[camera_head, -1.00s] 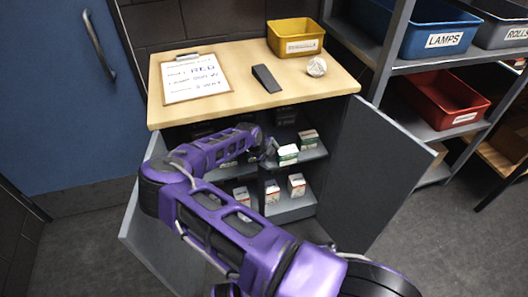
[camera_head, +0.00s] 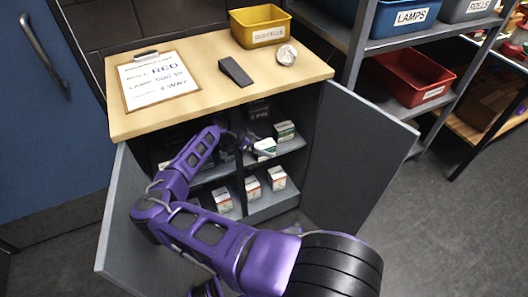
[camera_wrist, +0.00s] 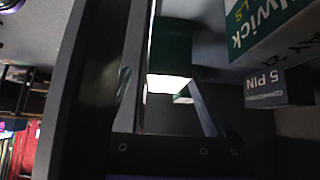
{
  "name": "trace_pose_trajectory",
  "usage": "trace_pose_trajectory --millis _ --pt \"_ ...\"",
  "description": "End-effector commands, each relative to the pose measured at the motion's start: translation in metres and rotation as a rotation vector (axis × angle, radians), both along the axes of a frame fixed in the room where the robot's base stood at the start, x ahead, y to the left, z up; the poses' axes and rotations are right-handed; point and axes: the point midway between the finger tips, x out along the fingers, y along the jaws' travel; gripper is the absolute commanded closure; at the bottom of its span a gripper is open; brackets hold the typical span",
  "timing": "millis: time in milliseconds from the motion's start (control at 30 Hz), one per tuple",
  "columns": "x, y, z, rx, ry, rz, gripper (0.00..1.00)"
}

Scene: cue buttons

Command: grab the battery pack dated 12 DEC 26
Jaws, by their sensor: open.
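No battery pack dated 12 DEC 26 can be made out; small print is unreadable in the head view. My gripper (camera_head: 240,143) is inside the open cabinet at upper-shelf height, beside a green-and-white box (camera_head: 265,147). Another green-and-white box (camera_head: 284,131) stands behind it. In the wrist view my gripper (camera_wrist: 172,100) is open, its fingers either side of a dark green box with a white lower face (camera_wrist: 170,60). Whether the fingers touch it cannot be told. A larger green-and-white box (camera_wrist: 275,30), its print cut off by the frame, is at upper right.
A grey box marked 5 PIN (camera_wrist: 280,87) is at right in the wrist view. Lower-shelf boxes (camera_head: 222,200) stand below my gripper. The cabinet's right door (camera_head: 355,155) and left door (camera_head: 125,225) are open. The cabinet top (camera_head: 215,105) holds a clipboard (camera_head: 158,83) and yellow bin (camera_head: 260,27).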

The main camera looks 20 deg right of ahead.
Motion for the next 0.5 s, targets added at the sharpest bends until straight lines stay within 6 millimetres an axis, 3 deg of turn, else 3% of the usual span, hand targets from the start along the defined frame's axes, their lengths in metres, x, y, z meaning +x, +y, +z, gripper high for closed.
trace_pose_trajectory --millis 267,500 --pt "0.003 -0.013 -0.017 0.000 0.001 -0.001 0.10" --pt "0.008 -0.036 -0.041 0.000 0.001 -0.002 0.10"
